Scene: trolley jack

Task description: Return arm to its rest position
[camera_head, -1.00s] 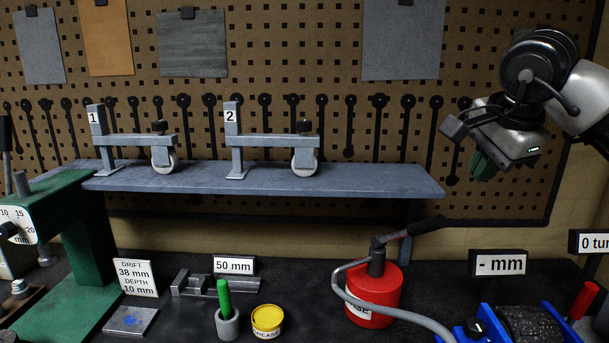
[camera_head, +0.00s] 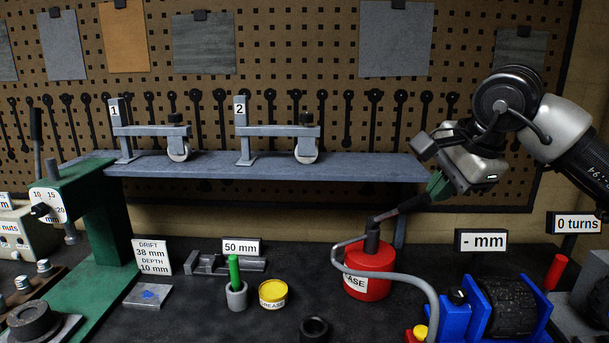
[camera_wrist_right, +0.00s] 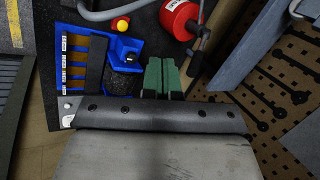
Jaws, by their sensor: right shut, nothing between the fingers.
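My right gripper (camera_head: 437,188) is in the head view at the right, in front of the pegboard and above the bench. Its green fingers point down and are shut with nothing between them. They also show side by side in the right wrist view (camera_wrist_right: 163,76). The black handle of the red grease pump (camera_head: 372,270) ends close to the fingertips in the head view. In the wrist view the pump (camera_wrist_right: 180,18) and its handle lie to the right of the fingers; I cannot tell whether they touch. My left gripper is not in view.
A grey shelf (camera_head: 360,168) holds two caster fixtures marked 1 and 2. A blue device (camera_head: 462,320) with a black roller stands below right. A green press (camera_head: 97,225), a green-handled tool in a cup (camera_head: 236,297) and a yellow grease tin (camera_head: 273,294) stand left.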

